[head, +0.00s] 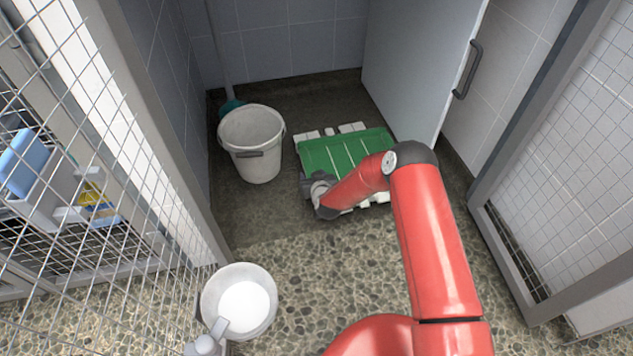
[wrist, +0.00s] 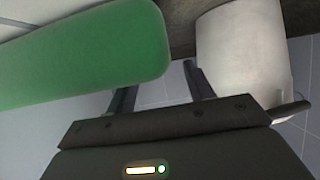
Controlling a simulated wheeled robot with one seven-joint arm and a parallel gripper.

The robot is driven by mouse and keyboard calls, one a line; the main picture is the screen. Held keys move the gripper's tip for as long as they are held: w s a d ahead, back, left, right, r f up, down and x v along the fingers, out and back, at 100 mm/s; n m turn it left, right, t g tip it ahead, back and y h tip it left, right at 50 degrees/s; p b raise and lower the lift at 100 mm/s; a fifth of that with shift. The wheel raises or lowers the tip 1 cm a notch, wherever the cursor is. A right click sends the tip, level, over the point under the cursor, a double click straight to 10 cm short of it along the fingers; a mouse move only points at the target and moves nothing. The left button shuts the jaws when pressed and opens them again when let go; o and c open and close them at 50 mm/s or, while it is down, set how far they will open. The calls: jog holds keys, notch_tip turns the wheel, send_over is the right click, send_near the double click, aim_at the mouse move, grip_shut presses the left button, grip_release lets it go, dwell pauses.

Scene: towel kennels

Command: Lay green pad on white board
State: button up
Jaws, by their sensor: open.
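The green pad (head: 345,152) lies flat on top of the white board (head: 352,127) on the dark floor of the far bay. White ends of the board show past the pad at the back and front. My gripper (head: 309,184) is at the front left corner of the pad, partly hidden by my own wrist. In the wrist view the two fingers of my gripper (wrist: 158,85) are apart with nothing between them. The green pad (wrist: 85,55) fills the upper left there, beside the fingers. I cannot tell whether a finger touches it.
A white bucket (head: 254,148) stands left of the board and shows close by in the wrist view (wrist: 240,55). A smaller white pail (head: 240,302) is at the front left. Wire mesh (head: 85,130) bounds the left. An open door (head: 415,65) stands behind right.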

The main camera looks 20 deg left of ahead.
jog(key=p+v, duration=0.2)
jog(key=v, duration=0.9)
jog(key=d+r+g+h, duration=0.1)
jog(key=d+r, duration=0.5)
jog(key=r, duration=0.4)
jog(key=s+d+r+m+h, duration=0.1)
jog(key=d+r+h, duration=0.1)
jog(key=d+r, duration=0.6)
jog(key=d+r+g+h, duration=0.1)
jog(key=d+r, duration=0.3)
jog(key=r, duration=0.8)
jog(key=s+d+r+m+g+h, duration=0.1)
jog(key=s+d+r+m+h, duration=0.1)
jog(key=s+d+r, duration=0.7)
jog(key=s+d+r+m+g, duration=0.1)
jog(key=s+d, duration=0.2)
jog(key=s, duration=0.6)
jog(key=s+d+r+m+g, duration=0.1)
jog(key=s+d+m, duration=0.1)
jog(key=s, duration=0.7)
jog(key=shift+s+d+r+h, duration=0.15)
jog(key=shift+d+h, duration=0.25)
jog(key=shift+d, duration=0.1)
